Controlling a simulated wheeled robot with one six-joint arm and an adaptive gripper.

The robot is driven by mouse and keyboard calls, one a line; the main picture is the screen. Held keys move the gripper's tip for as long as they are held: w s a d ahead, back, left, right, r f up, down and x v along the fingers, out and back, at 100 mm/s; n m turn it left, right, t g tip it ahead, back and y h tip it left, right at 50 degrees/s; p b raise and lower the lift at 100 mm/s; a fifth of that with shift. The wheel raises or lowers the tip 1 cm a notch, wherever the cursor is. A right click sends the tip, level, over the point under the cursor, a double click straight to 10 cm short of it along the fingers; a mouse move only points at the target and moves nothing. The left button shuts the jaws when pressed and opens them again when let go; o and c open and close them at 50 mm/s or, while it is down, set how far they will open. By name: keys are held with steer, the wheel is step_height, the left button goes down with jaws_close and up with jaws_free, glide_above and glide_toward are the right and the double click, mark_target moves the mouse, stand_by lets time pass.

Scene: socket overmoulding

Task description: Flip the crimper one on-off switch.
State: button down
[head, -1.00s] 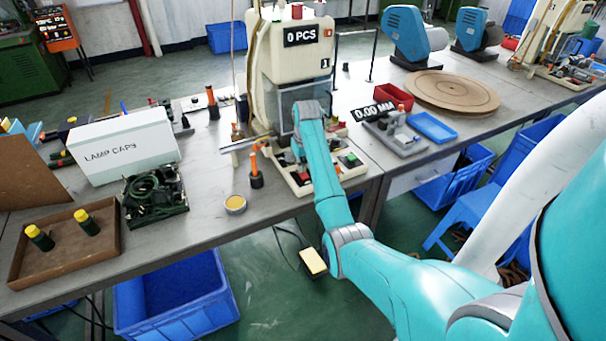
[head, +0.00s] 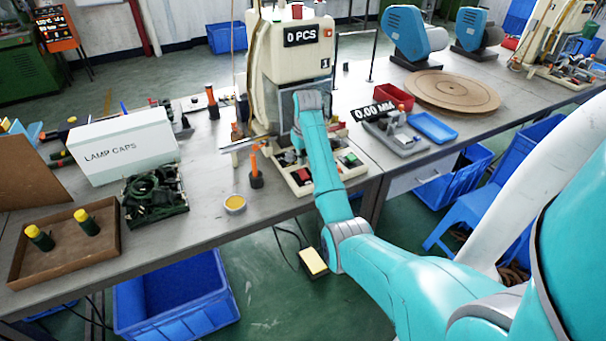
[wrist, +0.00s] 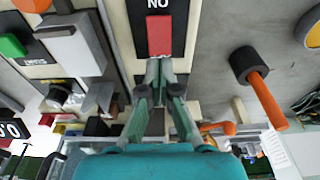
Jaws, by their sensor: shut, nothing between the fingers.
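The crimper (head: 290,60) is the cream machine with the "0 PCS" display in the head view. In the wrist view, a red rocker switch (wrist: 159,35) sits on a black plate whose upside-down lettering reads as "ON". My gripper (wrist: 160,68) is shut and empty, with its fingertips at the switch's near edge. I cannot tell whether they touch it. In the head view the fingers are hidden behind my arm; a red part (head: 302,175) shows on the crimper's base beside it. I cannot tell which way the rocker is tipped.
In the wrist view, a green button (wrist: 12,45) and a grey block (wrist: 75,48) are at left, and an orange-handled tool (wrist: 268,100) is at right. In the head view, a yellow tin (head: 235,204) and a lamp-caps box (head: 125,145) stand left of the crimper.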

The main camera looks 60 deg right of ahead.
mark_target(302, 171)
steer(key=shift+r, duration=1.7)
